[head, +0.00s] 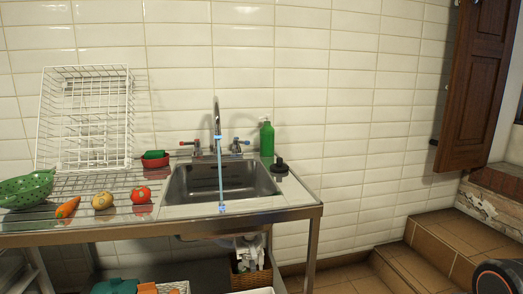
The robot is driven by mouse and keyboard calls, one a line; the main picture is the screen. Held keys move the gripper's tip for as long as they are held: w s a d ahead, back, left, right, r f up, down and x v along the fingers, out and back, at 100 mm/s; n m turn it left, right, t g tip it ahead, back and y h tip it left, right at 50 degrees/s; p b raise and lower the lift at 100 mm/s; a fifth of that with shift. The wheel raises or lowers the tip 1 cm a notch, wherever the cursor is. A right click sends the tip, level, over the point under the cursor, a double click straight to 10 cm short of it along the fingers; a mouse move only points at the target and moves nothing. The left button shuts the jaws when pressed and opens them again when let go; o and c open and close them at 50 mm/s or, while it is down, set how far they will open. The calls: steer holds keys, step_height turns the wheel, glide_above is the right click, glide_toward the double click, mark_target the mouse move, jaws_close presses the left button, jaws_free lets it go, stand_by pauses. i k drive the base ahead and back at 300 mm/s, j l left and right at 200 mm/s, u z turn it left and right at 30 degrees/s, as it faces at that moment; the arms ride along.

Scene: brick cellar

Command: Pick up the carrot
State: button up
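The orange carrot (68,207) lies on the ridged metal drainboard (100,185) at the left of the sink, near the counter's front edge. It is tilted, with its right end farther back. A green colander (27,189) stands to its left. A brown potato (102,201) and a red tomato (141,194) sit to its right, apart from it. My gripper is not in view. A dark rounded part at the bottom right corner may belong to my arm.
A metal sink (222,184) has a light blue long-handled thing across it. A white wire rack (86,117) leans on the tiled wall. A green bottle (267,138) stands behind the sink. Steps (440,240) and a wooden shutter (478,85) are at the right.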

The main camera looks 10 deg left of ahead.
mark_target(64, 210)
steer(key=u, duration=1.7)
